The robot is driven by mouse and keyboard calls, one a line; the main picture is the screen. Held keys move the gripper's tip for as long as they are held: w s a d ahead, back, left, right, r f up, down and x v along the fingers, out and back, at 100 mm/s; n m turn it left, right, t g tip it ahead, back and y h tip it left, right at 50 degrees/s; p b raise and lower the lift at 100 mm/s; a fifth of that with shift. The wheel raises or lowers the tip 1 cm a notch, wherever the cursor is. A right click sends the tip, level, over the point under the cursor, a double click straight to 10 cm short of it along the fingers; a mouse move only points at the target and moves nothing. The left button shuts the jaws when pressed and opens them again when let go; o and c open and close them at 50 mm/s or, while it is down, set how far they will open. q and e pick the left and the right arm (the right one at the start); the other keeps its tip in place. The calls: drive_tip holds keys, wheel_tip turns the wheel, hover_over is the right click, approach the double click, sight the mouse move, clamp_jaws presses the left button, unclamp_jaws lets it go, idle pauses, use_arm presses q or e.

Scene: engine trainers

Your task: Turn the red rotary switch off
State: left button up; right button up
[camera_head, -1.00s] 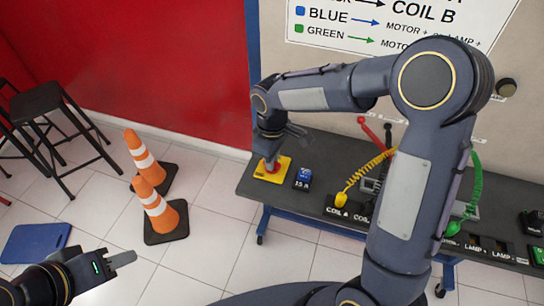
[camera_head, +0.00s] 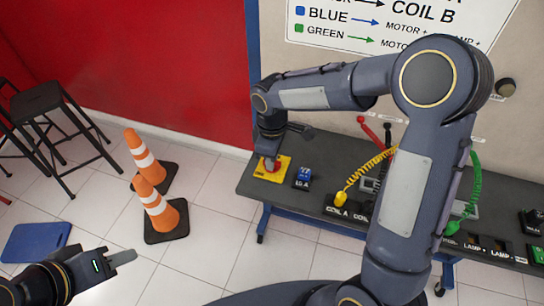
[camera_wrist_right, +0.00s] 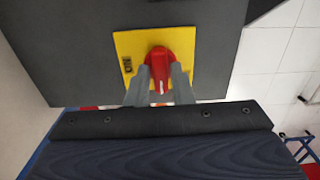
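The red rotary switch (camera_wrist_right: 160,58) sits on a square yellow plate (camera_wrist_right: 124,44) on the dark bench. A white mark shows on the near end of its knob. The switch also shows in the head view (camera_head: 269,164), at the bench's left end. My right gripper (camera_wrist_right: 162,76) comes down over the knob, one grey finger on each side, and the fingers appear to touch its sides. In the head view my right wrist hides part of the switch. My left gripper (camera_head: 122,258) hangs at the lower left, away from the bench; its finger gap cannot be made out.
A blue switch block (camera_head: 302,178) stands just right of the yellow plate. Coil terminals with a yellow coiled cable (camera_head: 366,168) and a green cable (camera_head: 475,185) are further right. Two orange cones (camera_head: 160,208) and black stools (camera_head: 45,100) stand on the floor left.

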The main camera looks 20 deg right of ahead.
drive_tip(key=shift+o, duration=1.4)
drive_tip(key=shift+r, duration=0.1)
wheel_tip(320, 180, up, 7)
drive_tip(key=shift+r, duration=0.3)
